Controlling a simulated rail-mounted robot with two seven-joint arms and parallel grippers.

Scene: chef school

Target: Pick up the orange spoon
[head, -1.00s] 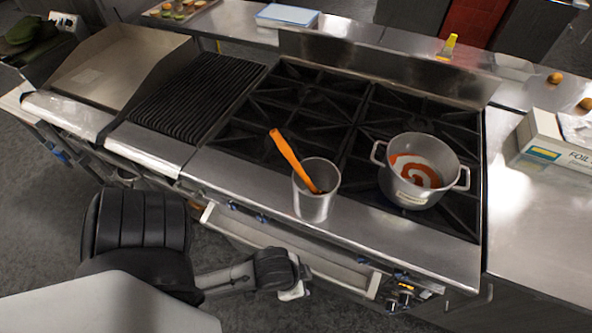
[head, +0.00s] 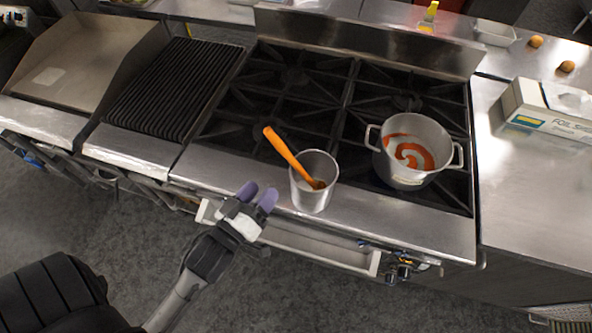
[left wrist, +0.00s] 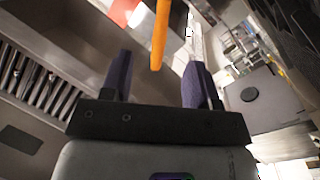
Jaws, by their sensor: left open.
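The orange spoon (head: 287,154) leans in a metal cup (head: 314,188), its handle sticking up and out to the left. The cup stands on the steel front ledge of the stove. My left gripper (head: 257,196) is open and empty, in front of the stove and to the lower left of the cup, apart from the spoon in the head view. In the left wrist view the spoon handle (left wrist: 160,36) shows beyond and between the two purple fingers (left wrist: 157,80). My right gripper is not in view.
A metal pot (head: 415,152) with orange-red sauce stands on the burners right of the cup. A ribbed grill (head: 172,95) lies to the left. A foil box (head: 550,110) sits on the right counter. An open drawer (head: 310,245) juts out below the ledge.

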